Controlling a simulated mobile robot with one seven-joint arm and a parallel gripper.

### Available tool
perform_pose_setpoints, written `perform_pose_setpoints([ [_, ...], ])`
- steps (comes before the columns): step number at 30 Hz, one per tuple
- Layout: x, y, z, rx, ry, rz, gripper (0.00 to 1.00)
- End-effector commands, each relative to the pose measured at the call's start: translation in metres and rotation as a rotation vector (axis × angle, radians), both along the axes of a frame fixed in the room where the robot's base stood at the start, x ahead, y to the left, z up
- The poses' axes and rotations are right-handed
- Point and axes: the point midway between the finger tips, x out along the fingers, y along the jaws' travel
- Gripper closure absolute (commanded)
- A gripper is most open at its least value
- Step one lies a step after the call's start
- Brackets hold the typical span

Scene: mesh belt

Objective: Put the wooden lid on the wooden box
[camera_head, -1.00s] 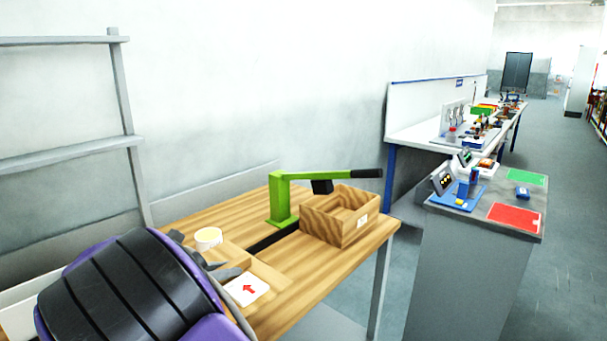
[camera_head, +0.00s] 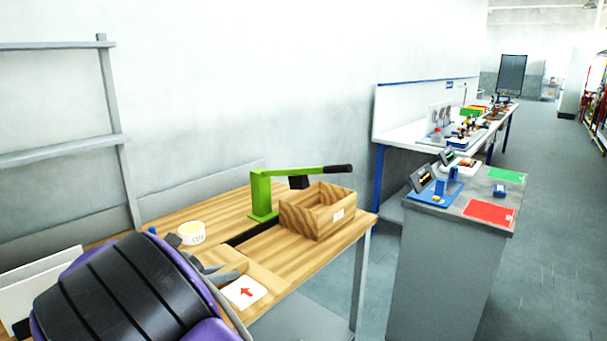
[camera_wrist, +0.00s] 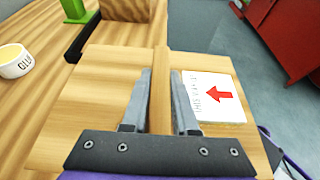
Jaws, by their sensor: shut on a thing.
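The wooden lid (camera_wrist: 85,95) is a flat board with a raised wooden bar across its middle and a white label with a red arrow. My gripper (camera_wrist: 160,80) is shut on that bar, one finger on each side. In the head view the lid (camera_head: 268,279) is partly hidden by my arm, and my gripper (camera_head: 218,268) shows at its left. The open wooden box (camera_head: 310,222) stands on the bench beyond the lid, up and to the right. Its near part (camera_wrist: 125,8) shows at the top of the wrist view. I cannot tell how high the lid is above the bench.
A green press (camera_head: 262,195) stands behind the box, its black-ended lever reaching over the box's back edge. A round white tub (camera_head: 191,234) sits left of the lid. A grey cabinet (camera_head: 450,270) with a red pad stands to the right, across a gap.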

Motion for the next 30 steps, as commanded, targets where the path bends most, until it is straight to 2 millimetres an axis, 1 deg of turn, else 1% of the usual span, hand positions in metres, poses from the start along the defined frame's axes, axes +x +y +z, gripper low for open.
perform_pose_setpoints([
  [4, 0.001, -0.002, 0.0, -0.001, -0.001, -0.002, 1.0],
  [11, 0.01, -0.036, -0.009, -0.001, 0.001, -0.03, 1.0],
  [14, 0.014, -0.055, -0.015, -0.002, 0.0, -0.044, 1.0],
  [17, 0.018, -0.081, -0.023, -0.003, 0.001, -0.06, 1.0],
  [20, 0.02, -0.11, -0.033, -0.003, 0.002, -0.079, 1.0],
  [23, 0.019, -0.146, -0.045, -0.004, 0.004, -0.097, 1.0],
  [25, 0.016, -0.176, -0.055, -0.005, 0.005, -0.113, 1.0],
  [27, 0.01, -0.206, -0.066, -0.005, 0.006, -0.129, 1.0],
  [30, -0.002, -0.244, -0.081, -0.004, 0.005, -0.149, 1.0],
])
